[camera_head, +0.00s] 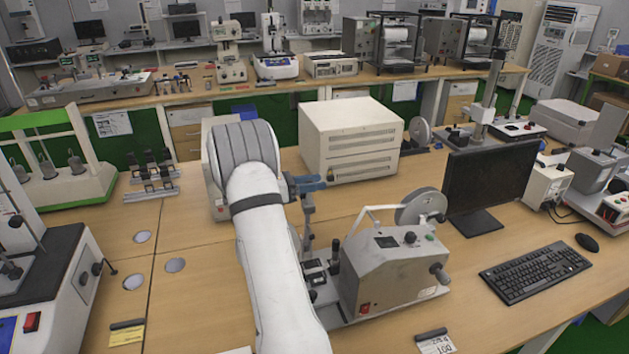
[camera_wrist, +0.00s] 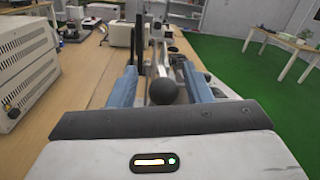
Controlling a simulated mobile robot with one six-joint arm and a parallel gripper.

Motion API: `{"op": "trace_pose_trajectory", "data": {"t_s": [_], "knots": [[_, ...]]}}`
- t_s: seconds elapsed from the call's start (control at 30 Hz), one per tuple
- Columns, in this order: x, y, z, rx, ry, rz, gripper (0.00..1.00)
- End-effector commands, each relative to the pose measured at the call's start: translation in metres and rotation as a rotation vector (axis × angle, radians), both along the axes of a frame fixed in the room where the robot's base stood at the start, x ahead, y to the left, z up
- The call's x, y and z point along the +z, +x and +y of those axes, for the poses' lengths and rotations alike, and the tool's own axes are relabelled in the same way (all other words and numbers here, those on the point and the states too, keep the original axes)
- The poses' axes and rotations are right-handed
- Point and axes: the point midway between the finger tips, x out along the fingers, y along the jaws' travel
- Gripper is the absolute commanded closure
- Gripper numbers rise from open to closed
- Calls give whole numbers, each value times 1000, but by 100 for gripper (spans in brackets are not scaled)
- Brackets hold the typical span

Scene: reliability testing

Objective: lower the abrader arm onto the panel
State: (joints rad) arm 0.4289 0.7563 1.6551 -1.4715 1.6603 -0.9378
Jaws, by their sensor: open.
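The abrader (camera_head: 395,275) is a grey-beige box machine with a wheel (camera_head: 421,207) behind it, in the middle of the bench in the head view. A grey upright arm (camera_head: 308,222) stands at its left side, just below the blue fingers of my gripper (camera_head: 308,184). In the wrist view a black ball knob (camera_wrist: 163,92) shows between the two open blue fingers of my gripper (camera_wrist: 161,88), with gaps at both sides; a pale bar (camera_wrist: 162,62) runs beyond it. I cannot tell the panel apart from the dark parts low at the abrader's left.
A beige cabinet (camera_head: 350,138) stands behind my gripper. A monitor (camera_head: 490,180), keyboard (camera_head: 536,270) and mouse (camera_head: 587,242) are at the right. A green-framed device (camera_head: 60,160) stands at the left. Bare bench (camera_head: 200,300) lies left of my arm.

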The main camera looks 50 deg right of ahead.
Motion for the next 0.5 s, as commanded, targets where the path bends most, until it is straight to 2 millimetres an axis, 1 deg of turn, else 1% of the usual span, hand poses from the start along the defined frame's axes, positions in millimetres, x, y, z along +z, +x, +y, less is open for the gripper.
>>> {"op": "trace_pose_trajectory", "data": {"t_s": [0.1,0.33,0.37,0.5], "knots": [[0,-4,-6,-2,0,0,55],[0,-5,-7,-3,0,0,55],[0,-5,-7,-3,0,0,57],[0,-5,-7,-3,0,0,68]]}}
